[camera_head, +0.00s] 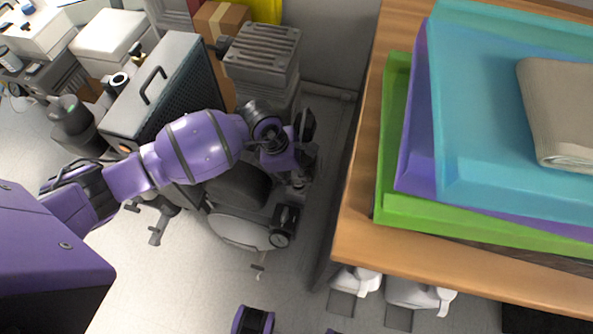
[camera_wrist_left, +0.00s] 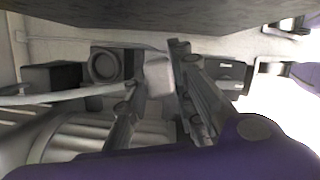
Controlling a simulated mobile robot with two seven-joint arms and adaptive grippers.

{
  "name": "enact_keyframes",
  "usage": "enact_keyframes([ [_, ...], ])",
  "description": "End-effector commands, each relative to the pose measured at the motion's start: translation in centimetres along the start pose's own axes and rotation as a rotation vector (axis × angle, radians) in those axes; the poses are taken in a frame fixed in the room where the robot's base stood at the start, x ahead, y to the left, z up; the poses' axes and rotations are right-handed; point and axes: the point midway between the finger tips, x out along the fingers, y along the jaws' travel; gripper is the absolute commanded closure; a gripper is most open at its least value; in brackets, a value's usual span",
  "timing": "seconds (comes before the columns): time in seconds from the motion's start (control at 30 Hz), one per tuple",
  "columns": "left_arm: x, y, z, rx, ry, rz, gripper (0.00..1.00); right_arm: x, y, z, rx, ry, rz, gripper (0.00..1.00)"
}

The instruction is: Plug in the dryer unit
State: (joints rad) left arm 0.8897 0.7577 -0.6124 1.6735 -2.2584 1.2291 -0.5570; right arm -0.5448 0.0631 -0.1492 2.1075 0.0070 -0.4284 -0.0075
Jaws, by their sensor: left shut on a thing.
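My left gripper (camera_head: 298,178) is low in the gap between the compressor equipment and the wooden table. In the left wrist view its two fingers (camera_wrist_left: 160,78) are closed on a small pale grey block that looks like a plug (camera_wrist_left: 159,74). A pale cable (camera_wrist_left: 65,97) runs to it from the left. A dark box with a round opening (camera_wrist_left: 105,64) is behind the fingers on the left, and a dark box (camera_wrist_left: 230,74) is behind them on the right. I cannot tell whether the plug touches either. Which machine is the dryer unit is unclear. My right gripper is not in view.
A grey cabinet with a black handle (camera_head: 172,72) and a finned grey unit (camera_head: 263,48) stand behind my arm. The wooden table (camera_head: 350,225) on the right bears stacked green, purple and blue trays (camera_head: 455,120). Open floor (camera_head: 180,280) is at lower left.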

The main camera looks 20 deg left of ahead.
Motion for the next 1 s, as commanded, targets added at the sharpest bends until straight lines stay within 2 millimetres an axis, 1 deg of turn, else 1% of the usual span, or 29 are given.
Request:
enact_keyframes([
  [0.17, 0.2, 0.0, 0.0, 0.000, 0.000, 0.000, 1.00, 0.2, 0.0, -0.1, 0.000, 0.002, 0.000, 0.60],
  [0.47, 1.2, 0.0, -0.4, 0.000, 0.000, -0.001, 1.00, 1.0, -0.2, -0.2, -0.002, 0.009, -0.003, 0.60],
  [0.7, 2.0, 0.0, -0.6, 0.000, 0.001, -0.001, 1.00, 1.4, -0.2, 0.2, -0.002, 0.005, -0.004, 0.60],
  [0.73, 1.9, 0.0, -0.6, 0.000, 0.000, -0.001, 0.73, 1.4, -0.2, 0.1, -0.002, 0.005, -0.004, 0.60],
  [0.87, 1.8, 0.0, -0.6, 0.000, 0.000, 0.000, 0.56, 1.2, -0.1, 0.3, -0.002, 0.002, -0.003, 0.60],
  [1.0, 1.8, 0.0, -0.6, 0.000, 0.000, 0.000, 0.55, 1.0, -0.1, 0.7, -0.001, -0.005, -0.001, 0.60],
])
